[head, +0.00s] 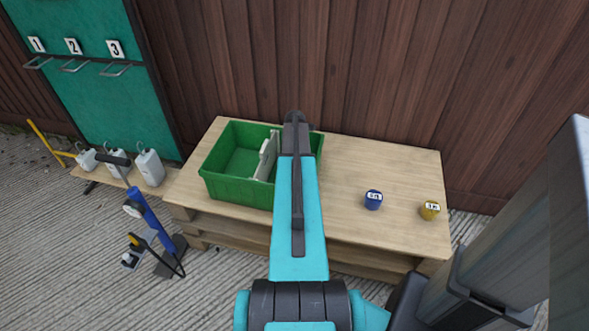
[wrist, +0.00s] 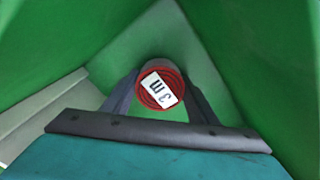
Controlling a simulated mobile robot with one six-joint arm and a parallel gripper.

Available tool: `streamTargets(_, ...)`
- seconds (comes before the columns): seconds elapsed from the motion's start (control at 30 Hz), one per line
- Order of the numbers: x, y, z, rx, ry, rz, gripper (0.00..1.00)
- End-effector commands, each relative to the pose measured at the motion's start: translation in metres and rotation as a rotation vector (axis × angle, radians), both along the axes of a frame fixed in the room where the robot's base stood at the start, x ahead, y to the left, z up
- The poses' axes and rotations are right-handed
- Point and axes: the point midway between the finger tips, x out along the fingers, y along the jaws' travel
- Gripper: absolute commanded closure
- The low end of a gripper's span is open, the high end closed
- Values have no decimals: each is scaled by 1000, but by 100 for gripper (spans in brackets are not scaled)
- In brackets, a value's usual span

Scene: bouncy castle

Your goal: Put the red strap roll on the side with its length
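The red strap roll (wrist: 144,96) shows end-on in the wrist view, with a white label reading 3 m. My gripper (wrist: 162,92) has one finger on each side of the roll, and both appear to touch it. Roll and fingers are inside the green crate (wrist: 245,50), with a pale divider (wrist: 35,115) to the left. In the head view the green crate (head: 235,190) stands on the table, and its divider (head: 266,157) parts it in two. My arm reaches over the right compartment and hides the roll. I cannot tell whether the roll touches the crate floor.
A blue roll (head: 373,200) and a yellow roll (head: 430,211), both labelled, stand on the right of the wooden table (head: 405,170). A wooden wall (head: 400,80) rises behind. At left are a blue pump-like tool (head: 150,220) and several pale canisters (head: 149,168).

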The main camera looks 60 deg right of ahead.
Motion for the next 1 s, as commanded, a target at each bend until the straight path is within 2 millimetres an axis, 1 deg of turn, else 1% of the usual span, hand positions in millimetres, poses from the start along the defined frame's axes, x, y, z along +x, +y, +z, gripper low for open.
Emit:
streamTargets(0.03,0,0,0,0,0,0,38)
streamTargets(0.1,0,0,0,0,0,0,30)
streamTargets(0.4,0,0,1,0,0,0,30)
streamTargets(0.57,0,0,6,0,0,0,30)
streamTargets(0.77,0,0,25,-1,0,0,30)
streamTargets(1.0,0,0,60,-2,-1,1,30)
